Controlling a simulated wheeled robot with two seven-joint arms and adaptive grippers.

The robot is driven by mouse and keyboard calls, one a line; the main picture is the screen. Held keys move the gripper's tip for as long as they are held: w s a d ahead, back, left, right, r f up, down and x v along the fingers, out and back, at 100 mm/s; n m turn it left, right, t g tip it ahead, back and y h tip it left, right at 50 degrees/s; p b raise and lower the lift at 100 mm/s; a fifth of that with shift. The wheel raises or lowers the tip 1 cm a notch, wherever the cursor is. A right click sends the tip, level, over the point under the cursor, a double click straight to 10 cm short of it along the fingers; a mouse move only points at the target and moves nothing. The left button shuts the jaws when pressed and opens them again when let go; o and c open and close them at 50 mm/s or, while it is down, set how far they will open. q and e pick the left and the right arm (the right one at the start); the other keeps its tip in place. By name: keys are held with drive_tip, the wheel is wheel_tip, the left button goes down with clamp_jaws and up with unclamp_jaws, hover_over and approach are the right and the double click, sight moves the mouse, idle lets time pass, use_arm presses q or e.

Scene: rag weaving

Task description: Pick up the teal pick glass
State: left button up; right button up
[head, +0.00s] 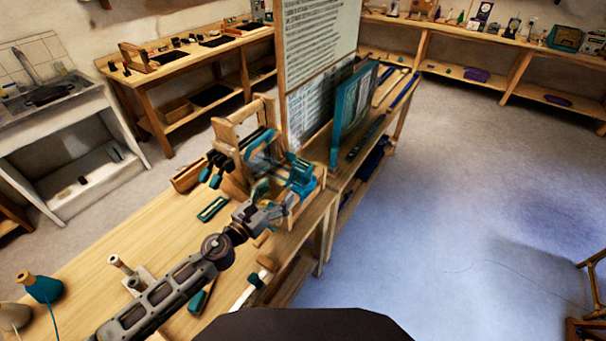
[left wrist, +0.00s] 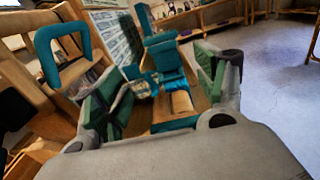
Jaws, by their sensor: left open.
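A teal piece (left wrist: 168,62) with an upright part and a wooden strip below it lies ahead between my left fingers in the left wrist view. It looks like the pick glass, but I cannot be sure. In the head view, teal parts (head: 302,176) show just beyond my left gripper (head: 283,207), at the right front of a small wooden loom frame. My left gripper (left wrist: 160,90) is open, with green pads on either side of the teal piece. I cannot tell whether they touch it. My right gripper is not in view.
The wooden loom frame (head: 226,130) stands close beside my left gripper, with a teal loop handle (left wrist: 62,52) at left in the wrist view. A teal-framed panel (head: 341,118) stands behind. Cones of yarn (head: 42,287) stand at the bench's left end. Open floor lies right.

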sight(298, 172)
use_arm(q)
drive_tip(key=shift+w, duration=0.1)
drive_tip(key=shift+p+x, duration=0.7)
drive_tip(key=shift+x, duration=3.55)
drive_tip(key=shift+d, duration=0.1)
drive_tip(key=shift+d+p+x, duration=0.2)
drive_tip(key=shift+p+x, duration=0.35)
drive_tip(key=shift+x, duration=1.85)
drive_tip(key=c, duration=1)
drive_tip(key=shift+r, duration=0.25)
